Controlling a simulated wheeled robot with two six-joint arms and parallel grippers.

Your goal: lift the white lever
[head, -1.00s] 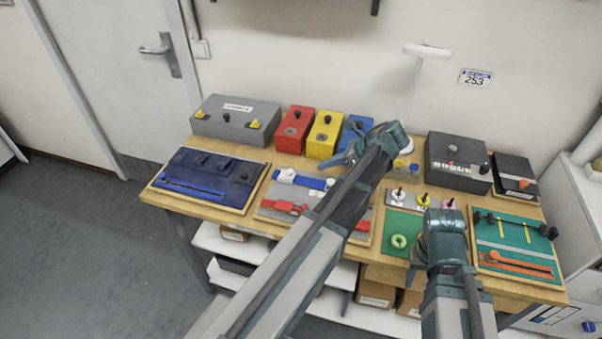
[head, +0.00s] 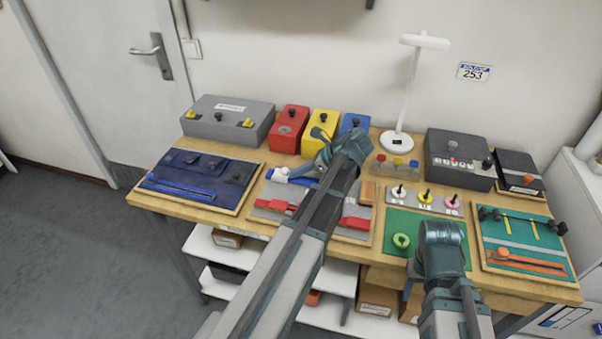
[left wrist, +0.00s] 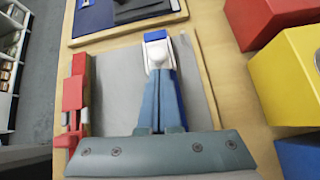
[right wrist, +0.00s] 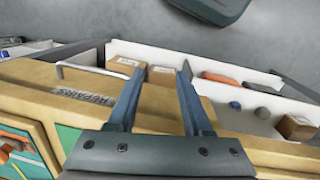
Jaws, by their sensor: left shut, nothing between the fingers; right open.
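The grey panel (left wrist: 108,92) also carries red parts. My left gripper (left wrist: 160,78) is shut and empty, its fingertips pointing at the knob from close by; I cannot tell whether they touch. In the head view my left gripper (head: 313,166) covers part of the blue strip. My right gripper (right wrist: 158,82) is open and empty over the bench's front edge.
Red (head: 289,128), yellow (head: 319,135) and blue boxes stand behind the panel. A dark blue board (head: 200,172) lies left of it. A white lamp (head: 404,95) stands at the back. A green mat (head: 398,225) with a green ring lies to the right.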

